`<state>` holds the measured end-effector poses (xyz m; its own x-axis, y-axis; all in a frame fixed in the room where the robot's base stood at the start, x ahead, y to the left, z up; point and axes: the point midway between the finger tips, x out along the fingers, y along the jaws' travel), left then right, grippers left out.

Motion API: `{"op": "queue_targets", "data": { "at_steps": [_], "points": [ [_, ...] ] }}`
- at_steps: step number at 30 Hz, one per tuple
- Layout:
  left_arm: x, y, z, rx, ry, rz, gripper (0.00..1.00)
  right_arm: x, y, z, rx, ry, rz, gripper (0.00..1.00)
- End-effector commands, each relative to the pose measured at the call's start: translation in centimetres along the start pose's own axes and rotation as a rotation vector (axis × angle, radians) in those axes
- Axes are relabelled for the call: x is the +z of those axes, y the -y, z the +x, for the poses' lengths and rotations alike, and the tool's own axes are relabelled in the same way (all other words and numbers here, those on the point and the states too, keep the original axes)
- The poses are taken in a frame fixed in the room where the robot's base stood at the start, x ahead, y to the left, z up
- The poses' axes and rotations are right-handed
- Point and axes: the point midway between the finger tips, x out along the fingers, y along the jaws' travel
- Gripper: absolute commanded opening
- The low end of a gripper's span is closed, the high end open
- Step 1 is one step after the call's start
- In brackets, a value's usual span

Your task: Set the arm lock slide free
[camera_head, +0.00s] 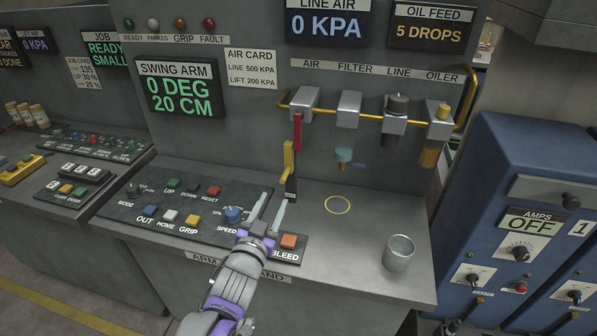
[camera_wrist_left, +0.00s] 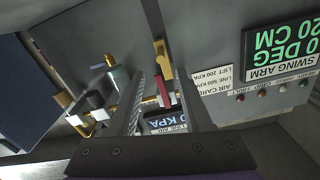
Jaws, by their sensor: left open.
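A yellow handle (camera_head: 288,160) stands at a narrow black strip (camera_head: 291,187) on the grey panel, just below a red lever (camera_head: 298,131). It looks like the arm lock slide, though no label on it is readable. My left gripper (camera_head: 274,198) is open and empty, over the console just left of and below the black strip. In the left wrist view, the yellow handle (camera_wrist_left: 162,60) shows beyond the fingertips, roughly between them, with the red lever (camera_wrist_left: 162,89) behind. I see no contact with the handle. My right gripper is not in view.
An orange bleed button (camera_head: 289,241) and a blue speed knob (camera_head: 233,214) lie close to my gripper. A metal cup (camera_head: 398,253) stands on the right of the bench. The bench around the yellow ring (camera_head: 338,205) is clear. A teal-topped valve (camera_head: 344,155) hangs above it.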

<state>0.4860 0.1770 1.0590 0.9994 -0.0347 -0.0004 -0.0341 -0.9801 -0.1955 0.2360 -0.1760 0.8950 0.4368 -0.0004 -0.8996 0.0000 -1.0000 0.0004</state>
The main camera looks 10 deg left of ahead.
Motion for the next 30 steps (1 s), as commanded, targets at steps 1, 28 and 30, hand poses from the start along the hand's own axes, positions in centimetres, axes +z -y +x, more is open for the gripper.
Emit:
{"op": "queue_targets", "data": {
  "at_steps": [1, 28, 30],
  "points": [
    [-0.1, 0.0, 0.5, 0.0, -0.002, 0.0, 0.5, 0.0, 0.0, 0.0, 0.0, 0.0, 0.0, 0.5],
    [0.0, 0.0, 10.4, 0.0, 0.001, -0.001, 0.5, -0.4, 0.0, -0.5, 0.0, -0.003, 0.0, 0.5],
    [0.0, 0.0, 10.4, 0.0, 0.001, -0.001, 0.5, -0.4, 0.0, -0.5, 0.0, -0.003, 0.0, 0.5]
  ]
}}
